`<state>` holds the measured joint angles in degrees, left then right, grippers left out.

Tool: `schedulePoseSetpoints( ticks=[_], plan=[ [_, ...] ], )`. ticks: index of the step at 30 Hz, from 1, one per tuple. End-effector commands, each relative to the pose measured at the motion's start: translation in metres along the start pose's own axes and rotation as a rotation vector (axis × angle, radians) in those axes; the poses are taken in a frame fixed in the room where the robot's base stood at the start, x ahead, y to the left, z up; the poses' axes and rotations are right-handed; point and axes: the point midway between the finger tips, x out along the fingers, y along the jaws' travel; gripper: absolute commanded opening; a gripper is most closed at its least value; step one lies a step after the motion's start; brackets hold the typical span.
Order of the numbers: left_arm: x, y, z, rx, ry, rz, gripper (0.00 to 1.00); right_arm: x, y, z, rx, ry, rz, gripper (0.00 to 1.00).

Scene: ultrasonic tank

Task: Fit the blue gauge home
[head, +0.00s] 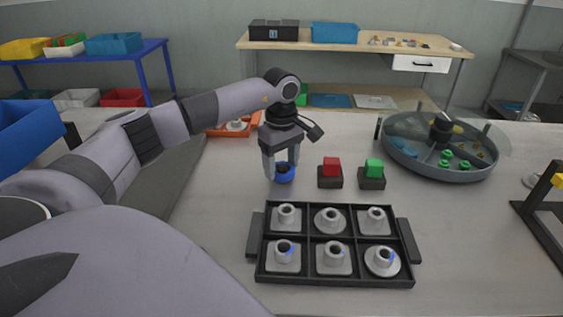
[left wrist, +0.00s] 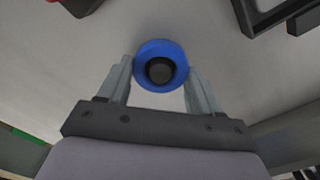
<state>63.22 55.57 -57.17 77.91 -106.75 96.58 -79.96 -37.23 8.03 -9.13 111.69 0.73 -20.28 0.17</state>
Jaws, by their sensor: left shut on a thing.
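The blue gauge (head: 285,173) is a round blue ring with a dark centre. My left gripper (head: 281,168) is shut on it, pointing down, beyond the black tray's back left corner. In the left wrist view the blue gauge (left wrist: 176,50) sits between the two fingertips of the left gripper (left wrist: 160,72). The black tray (head: 335,281) has two rows of compartments, each with a grey part with a raised collar. The front left part (head: 283,262) and front right part (head: 380,268) show blue marks. Whether the gauge touches the table is unclear. My right gripper is not in view.
A red block (head: 331,166) and a green block (head: 374,168) on dark bases stand right of the gripper. A round grey tank (head: 436,168) with green pieces is at the right. An orange tray (head: 240,131) lies behind my left arm.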

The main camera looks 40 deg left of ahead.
Motion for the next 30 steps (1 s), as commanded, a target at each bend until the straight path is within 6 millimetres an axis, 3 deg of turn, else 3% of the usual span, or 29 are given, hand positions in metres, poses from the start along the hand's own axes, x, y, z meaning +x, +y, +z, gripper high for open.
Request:
schedulePoseSetpoints(
  ticks=[26, 27, 29, 30],
  plan=[
    [0.0006, 0.0002, -0.0001, 0.000, 0.000, 0.002, 0.24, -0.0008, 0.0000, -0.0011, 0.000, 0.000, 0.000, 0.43],
    [0.0006, 0.0002, -0.0001, 0.000, 0.000, 0.001, 0.77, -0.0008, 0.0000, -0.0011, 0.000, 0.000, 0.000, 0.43],
    [0.0006, 0.0002, -0.0001, 0.000, 0.000, 0.001, 0.94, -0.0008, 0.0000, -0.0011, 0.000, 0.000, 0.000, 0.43],
    [0.0007, 0.0002, -0.0001, 0.000, 0.000, 0.001, 0.94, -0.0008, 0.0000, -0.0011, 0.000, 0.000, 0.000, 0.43]
  ],
)
